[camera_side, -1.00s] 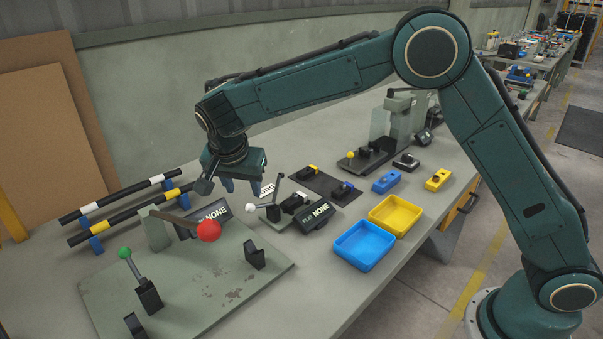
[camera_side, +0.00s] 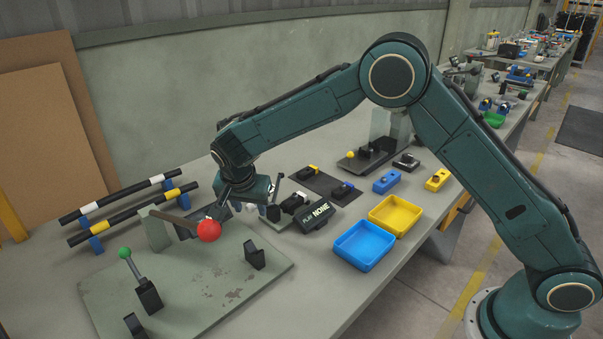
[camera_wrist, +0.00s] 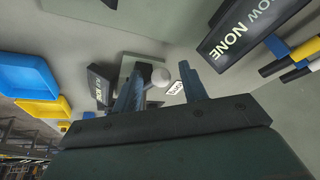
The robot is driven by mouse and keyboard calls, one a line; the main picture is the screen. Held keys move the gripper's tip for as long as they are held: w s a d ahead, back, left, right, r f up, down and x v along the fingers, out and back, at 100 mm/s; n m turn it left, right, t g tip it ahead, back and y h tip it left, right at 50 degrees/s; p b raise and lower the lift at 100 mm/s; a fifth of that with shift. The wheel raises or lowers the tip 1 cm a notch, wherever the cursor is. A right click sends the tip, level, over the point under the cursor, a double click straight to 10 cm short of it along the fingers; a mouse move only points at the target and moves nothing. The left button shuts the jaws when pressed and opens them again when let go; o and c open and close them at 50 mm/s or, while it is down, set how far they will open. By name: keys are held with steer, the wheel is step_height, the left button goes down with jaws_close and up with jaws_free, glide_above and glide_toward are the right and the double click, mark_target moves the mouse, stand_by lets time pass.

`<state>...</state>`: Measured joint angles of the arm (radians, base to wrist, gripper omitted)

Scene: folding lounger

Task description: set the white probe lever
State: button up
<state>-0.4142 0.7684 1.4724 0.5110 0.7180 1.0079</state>
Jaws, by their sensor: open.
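The white probe lever's ball knob (camera_wrist: 160,77) shows in the wrist view between the two blue fingers of my gripper (camera_wrist: 162,88), nearer the left finger. The fingers stand apart, with a gap on the knob's right. In the side view my gripper (camera_side: 257,209) points down over the lever's spot. The knob (camera_side: 251,207) is partly hidden there by the fingers, and I cannot tell how deep it sits between them. A black display reading NONE (camera_side: 316,215) stands just right of the lever.
A red ball lever (camera_side: 209,231) and a green-knobbed lever (camera_side: 125,253) stand on a plate in front. Blue (camera_side: 365,246) and yellow (camera_side: 397,214) trays lie to the right. In the wrist view another NONE display (camera_wrist: 238,36) is close to the right finger.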

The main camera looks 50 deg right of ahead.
mark_target(278, 185)
jaws_close()
steer(key=shift+d+r+y, duration=0.1)
steer(key=shift+r+y, duration=0.05)
steer(key=shift+y, duration=0.15)
steer(key=shift+w+d+r+y, duration=0.1)
steer(key=shift+d+r+y, duration=0.45)
steer(key=shift+y, duration=0.45)
steer(key=shift+d+r+y, duration=0.45)
steer(key=shift+r+y, duration=0.2)
steer(key=shift+y, duration=0.35)
steer(key=d+y, duration=0.1)
steer(key=d+r+y, duration=0.1)
steer(key=y, duration=0.1)
steer(key=d+m+y, duration=0.1)
steer(key=shift+r, duration=0.25)
steer(key=shift+d+r+m+y, duration=0.1)
steer(key=shift+d+m+y, duration=0.1)
steer(key=shift+d+y, duration=0.9)
steer(key=shift+d+r+m+y, duration=0.15)
steer(key=shift+d+y, duration=0.5)
steer(key=shift+y, duration=0.85)
steer(key=shift+f, duration=0.15)
jaws_free()
